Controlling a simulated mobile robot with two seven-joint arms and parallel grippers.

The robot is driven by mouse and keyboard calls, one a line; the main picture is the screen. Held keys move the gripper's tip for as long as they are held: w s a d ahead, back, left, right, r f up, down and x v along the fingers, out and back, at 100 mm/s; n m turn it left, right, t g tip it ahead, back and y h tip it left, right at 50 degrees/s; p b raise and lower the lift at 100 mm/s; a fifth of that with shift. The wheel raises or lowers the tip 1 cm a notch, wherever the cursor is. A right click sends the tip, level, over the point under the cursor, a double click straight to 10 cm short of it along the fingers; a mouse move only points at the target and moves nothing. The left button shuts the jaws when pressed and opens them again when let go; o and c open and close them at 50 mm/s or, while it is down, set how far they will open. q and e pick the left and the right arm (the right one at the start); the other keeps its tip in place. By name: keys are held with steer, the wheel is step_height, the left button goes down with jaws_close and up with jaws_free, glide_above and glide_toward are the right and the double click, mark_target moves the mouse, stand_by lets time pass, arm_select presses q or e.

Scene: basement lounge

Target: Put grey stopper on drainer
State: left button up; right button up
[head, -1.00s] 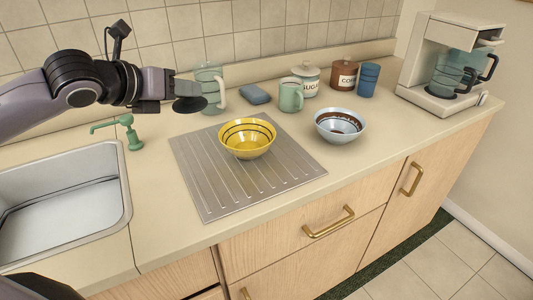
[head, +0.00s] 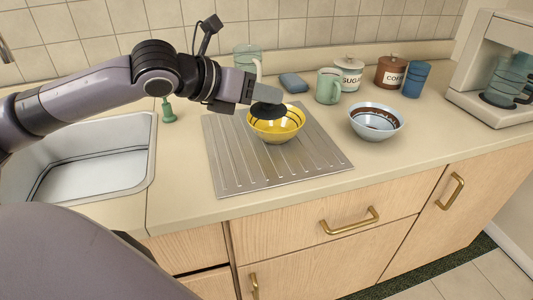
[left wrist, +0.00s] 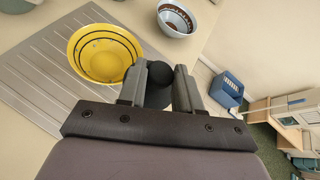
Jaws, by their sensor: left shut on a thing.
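My left gripper (head: 252,97) is shut on the dark grey stopper (head: 268,110). The stopper is a round flat disc with a knob, and it also shows between the fingers in the left wrist view (left wrist: 154,92). In the head view it overlaps the upper left rim of the yellow bowl (head: 278,128). I cannot tell its exact height above the counter. The drainer (head: 232,168) is a ribbed metal board, and the yellow bowl stands on its back part. The drainer's front and left parts are bare. My right gripper is not in view.
A light blue bowl (head: 376,122) stands right of the drainer. Behind are a green mug (head: 328,88), a blue sponge (head: 293,83), canisters and a blue cup (head: 416,80). A coffee machine (head: 490,75) stands at right.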

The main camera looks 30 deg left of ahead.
arm_select(q)
step_height(320, 180, down, 9)
steer(key=shift+r+b, duration=0.2)
steer(key=shift+b, duration=1)
steer(key=shift+f, duration=0.6)
step_height(320, 180, down, 4)
steer(key=shift+r+b, duration=0.2)
steer(key=shift+b, duration=0.7)
steer(key=shift+f, duration=0.2)
steer(key=shift+r, duration=0.1)
steer(key=o, duration=0.8)
steer(key=shift+o, duration=1.1)
